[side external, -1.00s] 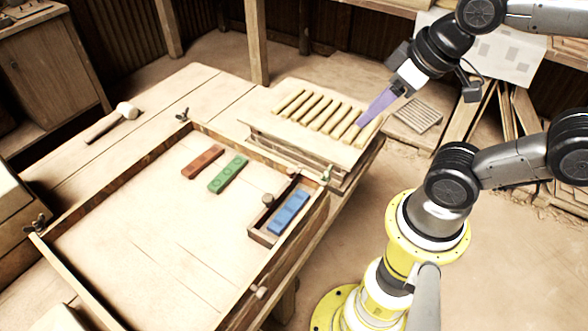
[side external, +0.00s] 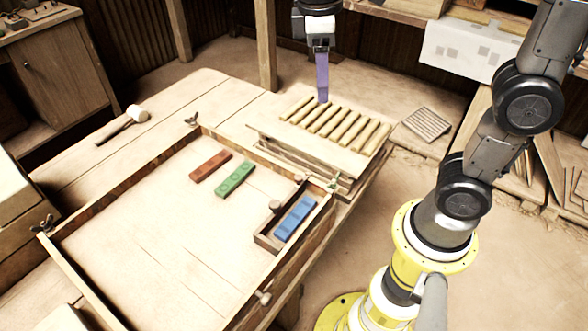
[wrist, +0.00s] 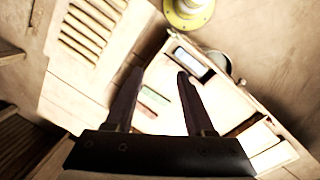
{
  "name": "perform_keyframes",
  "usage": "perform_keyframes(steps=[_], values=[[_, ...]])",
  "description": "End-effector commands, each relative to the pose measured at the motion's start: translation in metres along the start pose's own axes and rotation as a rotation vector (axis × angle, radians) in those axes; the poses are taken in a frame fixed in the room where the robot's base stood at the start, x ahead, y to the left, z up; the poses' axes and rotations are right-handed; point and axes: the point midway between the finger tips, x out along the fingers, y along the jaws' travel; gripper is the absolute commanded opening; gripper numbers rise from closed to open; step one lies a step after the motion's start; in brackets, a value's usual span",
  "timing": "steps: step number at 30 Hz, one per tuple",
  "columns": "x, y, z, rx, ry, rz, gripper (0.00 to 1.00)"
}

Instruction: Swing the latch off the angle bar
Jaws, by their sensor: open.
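My gripper (side external: 322,92) has purple fingers pointing down, above the back of the slatted rack (side external: 350,150), well away from the tray frame. In the wrist view its fingers (wrist: 160,72) are spread with nothing between them. The wooden tray frame (side external: 110,187) has wing-shaped fittings at its corners: back (side external: 192,121), left (side external: 46,222) and right (side external: 332,184). A round wooden knob (side external: 275,205) stands by a small compartment (side external: 265,240) holding a blue piece (side external: 296,217). I cannot tell which of these parts is the latch or the angle bar.
A red piece (side external: 210,166) and a green piece (side external: 234,179) lie in the tray, whose middle and front are clear. A mallet (side external: 125,122) lies on the bench at the left. Another knob (side external: 265,298) sticks out of the front side.

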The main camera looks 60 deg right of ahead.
Motion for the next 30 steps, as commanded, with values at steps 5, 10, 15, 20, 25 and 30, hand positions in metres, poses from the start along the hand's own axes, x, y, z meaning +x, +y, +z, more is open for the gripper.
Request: perform_keyframes(steps=[5, 10, 15, 20, 25, 30], values=[[0.023, -0.006, -0.057, -0.129, -0.148, -0.020, 0.54], [0.051, -0.019, -0.094, -0.200, -0.235, -0.028, 0.54], [0.072, -0.031, -0.105, -0.238, -0.288, -0.037, 0.54], [0.082, -0.035, -0.103, -0.248, -0.295, -0.037, 0.54], [0.108, -0.034, -0.094, -0.247, -0.297, -0.038, 0.54], [0.141, -0.035, -0.084, -0.246, -0.297, -0.038, 0.54]])
